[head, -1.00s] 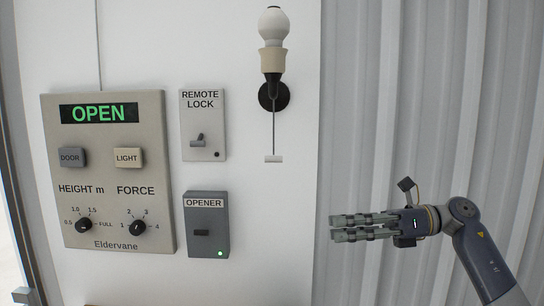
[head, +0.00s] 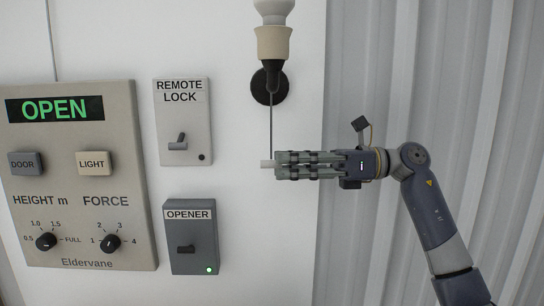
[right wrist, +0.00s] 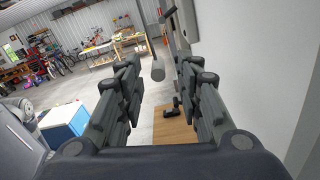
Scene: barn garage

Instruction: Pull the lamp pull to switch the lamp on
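The lamp has a white bulb (head: 273,9) cut off by the top edge in the head view, and a cream socket (head: 273,43) on a black wall mount. The bulb looks unlit. A thin cord hangs from it to the small pale lamp pull (head: 266,163). My right gripper (head: 279,165) points left, its fingertips at the pull's right end. In the right wrist view, my right gripper (right wrist: 160,88) is open, its fingers apart, and the pull (right wrist: 158,71) shows between them, at or just beyond the tips. My left gripper is not in view.
Left of the lamp, the wall carries a remote lock switch (head: 184,122), an opener box (head: 191,238) with a green light, and a control panel (head: 133,185) reading OPEN. A ribbed wall lies right. A wooden surface with a dark tool (right wrist: 177,108) shows below.

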